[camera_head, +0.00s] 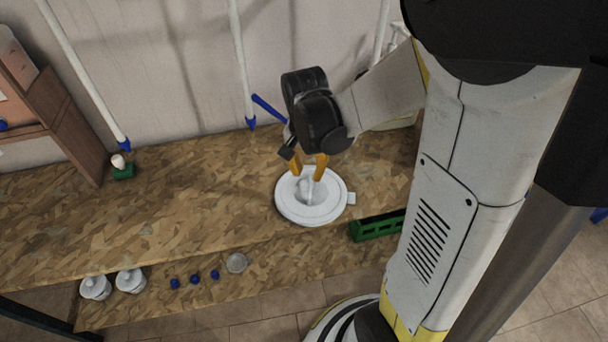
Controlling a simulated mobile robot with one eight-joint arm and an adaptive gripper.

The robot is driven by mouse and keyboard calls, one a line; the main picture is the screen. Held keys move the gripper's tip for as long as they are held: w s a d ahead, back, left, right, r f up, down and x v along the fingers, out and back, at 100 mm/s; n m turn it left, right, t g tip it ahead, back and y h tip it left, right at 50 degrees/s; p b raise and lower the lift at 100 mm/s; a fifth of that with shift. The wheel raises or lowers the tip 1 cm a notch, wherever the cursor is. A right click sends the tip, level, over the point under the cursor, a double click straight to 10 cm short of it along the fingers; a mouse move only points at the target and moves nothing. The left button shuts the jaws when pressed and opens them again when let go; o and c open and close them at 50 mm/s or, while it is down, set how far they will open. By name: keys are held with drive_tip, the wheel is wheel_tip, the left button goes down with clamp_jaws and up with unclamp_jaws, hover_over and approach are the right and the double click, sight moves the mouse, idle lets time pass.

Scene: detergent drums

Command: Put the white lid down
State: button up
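The white lid (333,210) is a round disc with a raised centre and a small tab on its right edge. It is over the chipboard bench, right of the middle of the picture. I cannot tell whether it rests on the bench or hangs just above it. My gripper (307,174) comes down over the lid from above, with its two orange fingers apart on either side of the raised centre. The fingertips are at the lid's middle, and I cannot tell whether they press on it.
A green tray-like block (377,227) lies right of the lid. A small green item with a white top (121,167) stands at the back left. Two white containers (130,281), small blue caps (195,279) and a clear round piece (237,263) sit on the lower front shelf. The bench's left half (150,215) is mostly bare.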

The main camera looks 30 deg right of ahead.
drive_tip(key=s+a+r+n+t, duration=0.6)
drive_tip(key=s+a+r+n, duration=0.2)
drive_tip(key=r, duration=0.5)
drive_tip(key=shift+s+a+n+t+y, duration=0.15)
drive_tip(key=shift+a+n+t+y, duration=0.2)
drive_tip(key=shift+a+n, duration=0.4)
drive_tip(key=shift+d, duration=0.15)
